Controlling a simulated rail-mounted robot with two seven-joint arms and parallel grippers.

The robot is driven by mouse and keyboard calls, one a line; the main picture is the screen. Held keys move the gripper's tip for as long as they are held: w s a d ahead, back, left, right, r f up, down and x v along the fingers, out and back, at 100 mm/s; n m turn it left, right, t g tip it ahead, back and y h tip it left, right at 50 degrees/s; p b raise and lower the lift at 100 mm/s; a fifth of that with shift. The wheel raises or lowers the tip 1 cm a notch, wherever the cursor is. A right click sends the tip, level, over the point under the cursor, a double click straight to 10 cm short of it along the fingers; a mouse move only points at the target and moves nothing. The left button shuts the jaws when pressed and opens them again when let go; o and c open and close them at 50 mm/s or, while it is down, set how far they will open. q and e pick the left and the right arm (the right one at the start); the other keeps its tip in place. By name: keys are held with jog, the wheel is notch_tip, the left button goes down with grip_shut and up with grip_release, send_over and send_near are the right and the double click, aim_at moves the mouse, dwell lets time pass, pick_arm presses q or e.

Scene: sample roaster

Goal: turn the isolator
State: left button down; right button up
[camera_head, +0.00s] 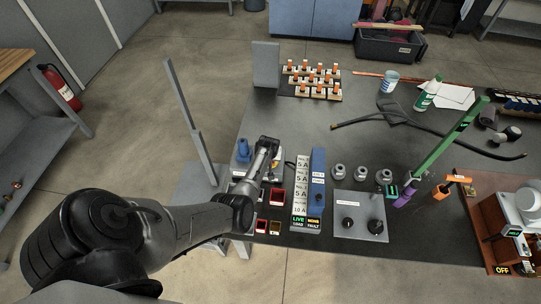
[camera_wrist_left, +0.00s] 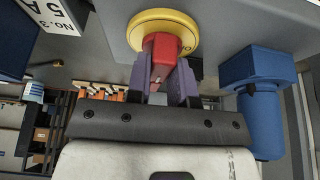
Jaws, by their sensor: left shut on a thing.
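The isolator shows in the left wrist view as a red handle (camera_wrist_left: 160,58) on a round yellow disc (camera_wrist_left: 138,27), fixed to a grey face. My left gripper (camera_wrist_left: 167,82) has its purple-grey fingers on either side of the red handle and is shut on it. The fingers cover part of the handle. In the head view my left arm reaches in from the left, and its hand hides the isolator. My right gripper is in neither view.
A blue fitting (camera_wrist_left: 265,95) stands close beside the isolator; it also shows in the head view (camera_head: 243,150). A labelled fuse strip (camera_head: 301,190), a blue upright unit (camera_head: 317,185) and a grey box with black knobs (camera_head: 360,208) stand to the right. Orange-topped fuses (camera_head: 318,92) stand behind.

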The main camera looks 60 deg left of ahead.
pick_arm(q)
jog(key=shift+r, duration=0.1)
jog(key=c, duration=1.1)
grip_release()
jog(key=shift+c, duration=0.2)
jog(key=shift+o, duration=0.7)
jog(key=shift+s+d+r+p, duration=0.15)
jog(key=shift+r+p, duration=0.2)
jog(key=shift+r, duration=0.2)
jog(key=p+v, duration=0.3)
jog(key=v, duration=0.9)
jog(key=shift+d+r, duration=0.2)
